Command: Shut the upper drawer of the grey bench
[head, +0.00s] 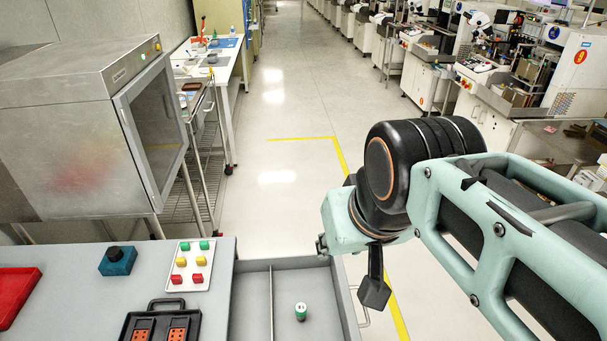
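The grey bench (100,255) fills the bottom left of the head view. Its upper drawer (290,270) is pulled out to the right, with its grey inside showing. A thin divider runs along the drawer, and a small green and white cylinder (300,312) stands in the right compartment. A thin bar handle (363,305) shows on the drawer's right side. My gripper (375,288) is at the end of my arm, just right of the drawer front near the handle. Only a dark finger-like part of it shows, so whether it touches the handle is unclear.
A metal cabinet (75,130) stands behind. Open floor lies beyond the drawer.

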